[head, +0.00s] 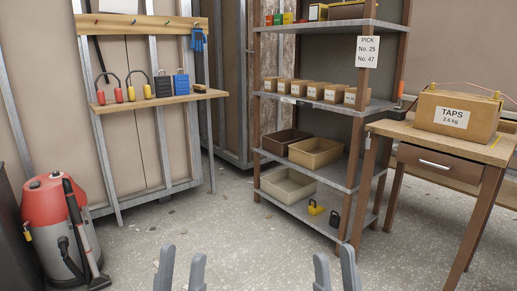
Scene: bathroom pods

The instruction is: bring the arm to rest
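My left gripper (180,270) shows at the bottom of the head view, left of centre. Its two grey fingers point up and stand apart, with nothing between them. My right gripper (335,270) shows at the bottom, right of centre. Its two fingers also stand apart, with a narrower gap and nothing visible between them. Both are over the speckled floor and touch nothing that I can see. The arms behind the fingers are out of the picture.
A shelf rack (345,190) with bins and small boxes stands right of centre. A desk (400,131) with a TAPS box (480,115) is at the right. A red vacuum cleaner (48,205) stands at the left. The middle floor is clear.

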